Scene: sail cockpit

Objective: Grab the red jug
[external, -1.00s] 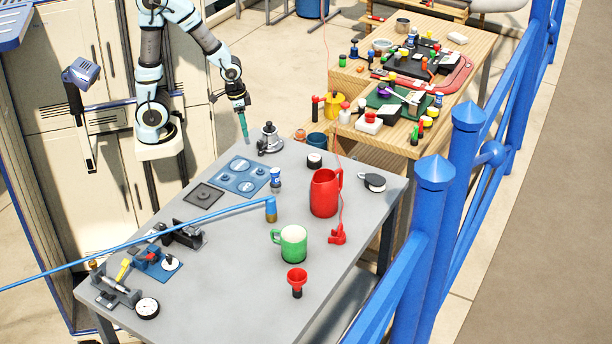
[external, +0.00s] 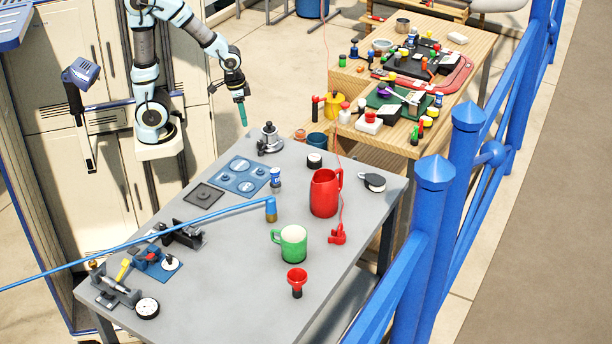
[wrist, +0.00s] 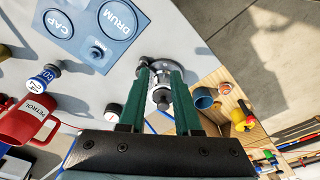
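The red jug (external: 325,193) stands upright on the grey table, right of its middle, with its handle to the right. In the wrist view the red jug (wrist: 26,120) shows at the left edge, partly cut off, with "PETROL" on it. My gripper (external: 243,115) is above the far edge of the table, well away from the jug. In the wrist view my gripper's two green fingers (wrist: 158,80) are apart, with a grey metal fitting (wrist: 160,95) seen between them, below.
A green mug (external: 291,244) and a red funnel-like piece (external: 297,281) stand in front of the jug. A small blue-and-white can (external: 275,178) stands left of it, a black-and-white disc (external: 314,160) behind. A thin red cord runs down to a red piece (external: 338,235).

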